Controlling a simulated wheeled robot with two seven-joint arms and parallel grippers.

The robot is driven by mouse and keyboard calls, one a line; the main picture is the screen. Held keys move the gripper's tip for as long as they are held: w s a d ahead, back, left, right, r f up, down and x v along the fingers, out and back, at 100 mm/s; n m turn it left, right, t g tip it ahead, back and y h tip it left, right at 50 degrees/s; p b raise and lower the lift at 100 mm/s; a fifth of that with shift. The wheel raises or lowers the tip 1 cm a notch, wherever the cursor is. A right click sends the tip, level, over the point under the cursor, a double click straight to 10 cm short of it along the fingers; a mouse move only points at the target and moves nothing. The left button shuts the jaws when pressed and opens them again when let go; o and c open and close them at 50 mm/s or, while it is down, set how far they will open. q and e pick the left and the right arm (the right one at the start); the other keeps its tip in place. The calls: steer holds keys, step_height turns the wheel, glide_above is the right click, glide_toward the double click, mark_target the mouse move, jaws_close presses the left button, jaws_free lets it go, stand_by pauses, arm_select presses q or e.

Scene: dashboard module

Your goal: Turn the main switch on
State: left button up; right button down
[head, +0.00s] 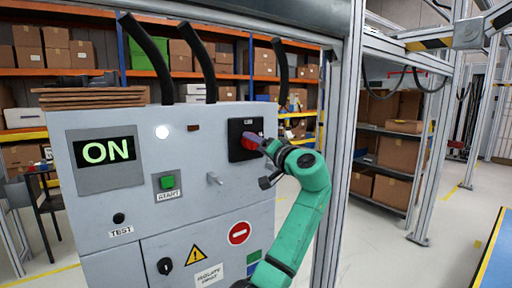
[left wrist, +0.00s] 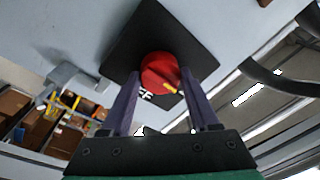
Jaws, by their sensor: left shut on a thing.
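The main switch is a red rotary knob (head: 248,142) on a black square plate (head: 237,127) at the upper right of the grey control panel (head: 130,215). My left gripper (head: 262,143) reaches it from the right and is shut on the knob. In the left wrist view the two purple fingers (left wrist: 158,84) stand on either side of the red knob (left wrist: 158,70). Its yellow pointer mark shows at the lower right, and the letters "FF" show below it. The panel's display (head: 107,153) reads ON. My right gripper is not in view.
A white round lamp (head: 162,132) glows beside the display. The panel also has a green START button (head: 167,182), a small lever (head: 214,179) and a black TEST knob (head: 118,218). A metal post (head: 338,150) stands close right of the switch, behind my arm.

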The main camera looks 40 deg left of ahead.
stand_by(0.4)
arm_select(q)
steer(key=o, duration=1.4)
steer(key=b+v, duration=0.3)
steer(key=v, duration=1.1)
steer(key=shift+d, duration=0.3)
steer(key=shift+w+f, duration=0.1)
steer(key=shift+f, duration=0.05)
